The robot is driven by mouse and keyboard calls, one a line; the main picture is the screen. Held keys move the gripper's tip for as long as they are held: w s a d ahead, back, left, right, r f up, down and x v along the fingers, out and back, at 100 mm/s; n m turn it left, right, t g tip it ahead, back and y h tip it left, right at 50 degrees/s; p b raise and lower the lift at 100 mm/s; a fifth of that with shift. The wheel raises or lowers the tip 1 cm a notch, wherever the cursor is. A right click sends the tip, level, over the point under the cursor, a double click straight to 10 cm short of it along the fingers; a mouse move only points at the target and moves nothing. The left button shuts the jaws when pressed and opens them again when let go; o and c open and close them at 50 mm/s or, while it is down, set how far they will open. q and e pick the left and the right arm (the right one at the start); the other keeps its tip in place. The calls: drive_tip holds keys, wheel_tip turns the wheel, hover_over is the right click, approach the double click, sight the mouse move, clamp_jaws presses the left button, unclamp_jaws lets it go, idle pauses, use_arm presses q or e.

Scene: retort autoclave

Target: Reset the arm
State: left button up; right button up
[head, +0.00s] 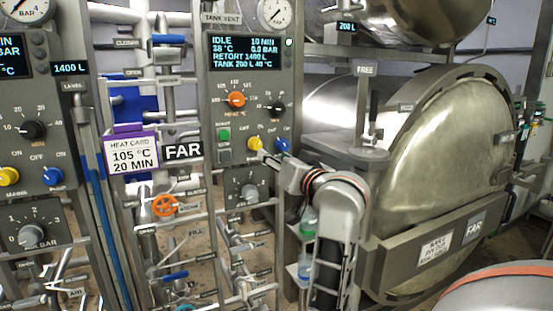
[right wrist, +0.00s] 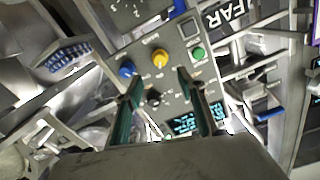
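My right arm comes up from the lower middle of the head view. Its gripper (head: 264,157) is in front of the FAR control panel (head: 222,108), close to the yellow knob (head: 255,143). In the right wrist view the two dark green fingers of the right gripper (right wrist: 159,80) are spread apart with nothing between them. The yellow knob (right wrist: 160,58) lies beyond the fingertips, with the blue knob (right wrist: 127,68) to its left. I cannot tell whether a finger touches the panel. My left gripper is in neither view.
The big steel retort (head: 430,150) with its round door stands right of my arm. Pipes with an orange valve wheel (head: 165,205) run left of the FAR panel. A second panel (head: 30,150) stands at the far left. The FAR display (head: 243,52) reads IDLE.

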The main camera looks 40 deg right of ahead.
idle(0.5)
drive_tip(key=a+f+n+g+y, duration=0.1)
drive_tip(key=a+f+n, duration=0.15)
drive_tip(key=f, duration=0.85)
drive_tip(key=a+f+n+g+y, duration=0.1)
drive_tip(key=a+f, duration=0.3)
drive_tip(key=f, duration=0.6)
drive_tip(key=a+f+n+g+y, duration=0.1)
drive_tip(key=a+f+n, duration=0.15)
drive_tip(key=f, duration=0.85)
drive_tip(key=s+a+f+n+g+y, duration=0.1)
drive_tip(key=s+a+f, duration=0.3)
drive_tip(key=s+f, duration=0.4)
drive_tip(key=s+a+f+n+g+y, duration=0.1)
drive_tip(key=s+a+f, duration=0.4)
drive_tip(key=s+f, duration=0.3)
drive_tip(key=s+a+f+n+g+y, duration=0.1)
drive_tip(key=s+a+f+g, duration=0.1)
drive_tip(key=s+a+f, duration=0.3)
drive_tip(key=s+f, duration=0.3)
drive_tip(key=f, duration=0.4)
drive_tip(key=shift+f+n, duration=0.2)
drive_tip(key=shift+n, duration=0.2)
